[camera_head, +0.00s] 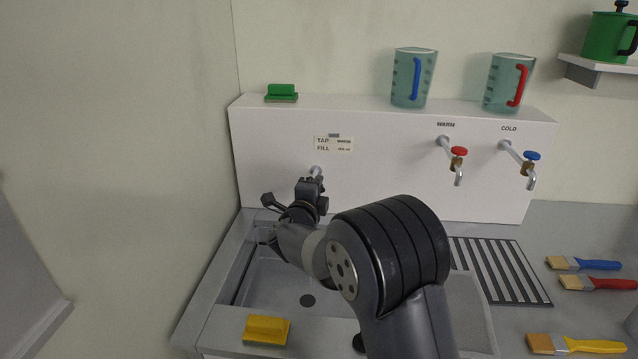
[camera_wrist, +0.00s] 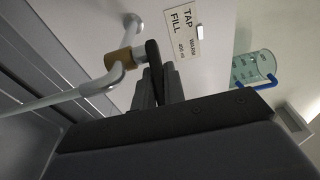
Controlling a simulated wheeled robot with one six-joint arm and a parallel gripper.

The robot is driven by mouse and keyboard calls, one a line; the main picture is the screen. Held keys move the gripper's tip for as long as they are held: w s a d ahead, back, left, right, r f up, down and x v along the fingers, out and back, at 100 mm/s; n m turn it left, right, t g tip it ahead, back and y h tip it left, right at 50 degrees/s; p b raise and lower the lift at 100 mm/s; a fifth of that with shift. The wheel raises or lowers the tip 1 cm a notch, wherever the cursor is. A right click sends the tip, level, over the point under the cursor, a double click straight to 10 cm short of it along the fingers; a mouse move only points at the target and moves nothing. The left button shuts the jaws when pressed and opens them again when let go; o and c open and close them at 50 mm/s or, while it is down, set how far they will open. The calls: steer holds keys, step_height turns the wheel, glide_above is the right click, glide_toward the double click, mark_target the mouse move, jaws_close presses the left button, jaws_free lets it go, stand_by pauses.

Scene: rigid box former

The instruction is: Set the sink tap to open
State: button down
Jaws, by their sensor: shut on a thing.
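The sink tap (camera_head: 316,169) comes out of the white back panel above the sink; my arm hides most of it in the head view. In the wrist view the tap (camera_wrist: 118,57) shows a brass body, a grey wall pipe and a long grey spout. My gripper (camera_head: 310,187) is at the tap in front of the panel. The handle's angle cannot be seen, and no water shows.
Two more taps, with a red knob (camera_head: 459,151) and a blue knob (camera_head: 532,156), are to the right. Jugs (camera_head: 406,88) (camera_head: 501,92) and a green scrubber (camera_head: 281,94) stand on the ledge. A yellow sponge (camera_head: 266,329) lies on the front rim. A wall is close on the left.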

steer(key=m+g+h, duration=0.1)
steer(key=h, duration=0.1)
steer(key=a+m+h+p, duration=0.1)
steer(key=m+h, duration=0.1)
steer(key=m+g+h, duration=0.1)
steer(key=h, duration=0.1)
steer(key=shift+s+a+g+p, duration=0.2)
steer(key=shift+s+g+p, duration=0.05)
steer(key=shift+g+p, duration=0.05)
steer(key=shift+a+f+m+g+h, duration=0.1)
steer(key=shift+a+m+g+h, duration=0.15)
steer(key=shift+m+g+h, duration=0.8)
steer(key=shift+a+m+g+h, duration=0.2)
steer(key=shift+m+g+h, duration=0.65)
steer(key=shift+h, duration=0.4)
steer(key=shift+m+g+h+p, duration=0.3)
steer(key=shift+m, duration=0.1)
steer(key=c, duration=1.5)
jaws_free()
steer(key=shift+a, duration=0.15)
steer(key=shift+s+d+n+t, duration=0.1)
steer(key=shift+d+n+t, duration=0.1)
steer(key=shift+n+t, duration=0.2)
